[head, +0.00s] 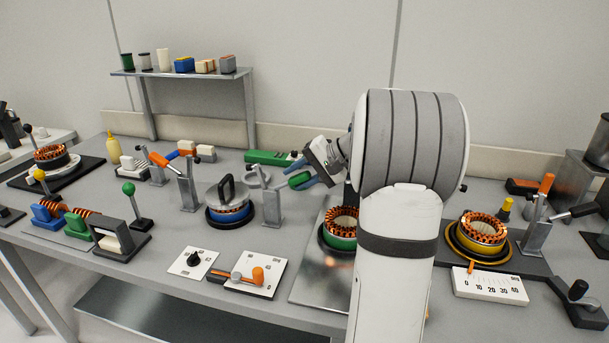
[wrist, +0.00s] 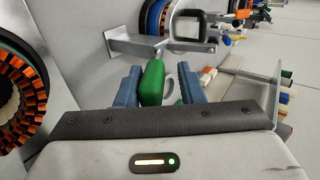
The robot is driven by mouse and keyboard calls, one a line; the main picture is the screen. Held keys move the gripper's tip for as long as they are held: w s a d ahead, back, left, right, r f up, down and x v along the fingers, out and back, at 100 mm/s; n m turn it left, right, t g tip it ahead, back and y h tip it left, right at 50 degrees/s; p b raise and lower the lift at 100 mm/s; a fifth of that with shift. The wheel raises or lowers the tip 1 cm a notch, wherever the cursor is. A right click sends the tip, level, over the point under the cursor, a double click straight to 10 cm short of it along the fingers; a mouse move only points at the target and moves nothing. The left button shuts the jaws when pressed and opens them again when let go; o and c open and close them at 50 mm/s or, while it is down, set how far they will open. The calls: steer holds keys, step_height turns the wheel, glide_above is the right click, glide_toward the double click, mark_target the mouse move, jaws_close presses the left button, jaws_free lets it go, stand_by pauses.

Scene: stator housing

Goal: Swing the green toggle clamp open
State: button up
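The green toggle clamp has a grey metal post (head: 271,207) and a green handle (head: 300,180) lying about level, pointing right. In the wrist view the green handle (wrist: 152,84) stands between the two blue fingers of my gripper (wrist: 160,80). It is close to the left finger, with a visible gap to the right finger. I cannot tell whether it touches the left one. The clamp's grey metal arm (wrist: 150,46) lies just beyond the fingertips. In the head view my gripper (head: 306,176) reaches the handle from the right, and my arm hides part of the bench.
A blue stator housing (head: 231,214) with a grey handled lid stands left of the clamp. A green stator (head: 341,238) sits on a metal plate to the right, partly behind my arm. An orange-handled clamp (head: 187,188) stands further left. A green box (head: 268,158) lies behind.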

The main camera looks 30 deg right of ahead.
steer(key=shift+o, duration=0.4)
steer(key=shift+r, duration=0.1)
steer(key=v, duration=0.7)
steer(key=shift+s+d+r, duration=0.2)
steer(key=shift+s+d, duration=0.05)
steer(key=s+a+n+g+h+p, duration=0.2)
steer(key=s+a, duration=0.3)
steer(key=a, duration=0.4)
steer(key=s+a+n+g+h+p, duration=0.1)
steer(key=s+a+n+g+p, duration=0.2)
steer(key=a, duration=0.5)
steer(key=s+a+f+n+h+p, duration=0.1)
steer(key=s+a+f+h, duration=0.1)
steer(key=s, duration=0.5)
steer(key=s+a+f+n+h+p, duration=0.2)
steer(key=s+a, duration=0.1)
steer(key=s, duration=0.3)
steer(key=shift+s+a+n+h, duration=0.3)
steer(key=shift+s+a+h, duration=0.05)
steer(key=shift+a+h, duration=0.05)
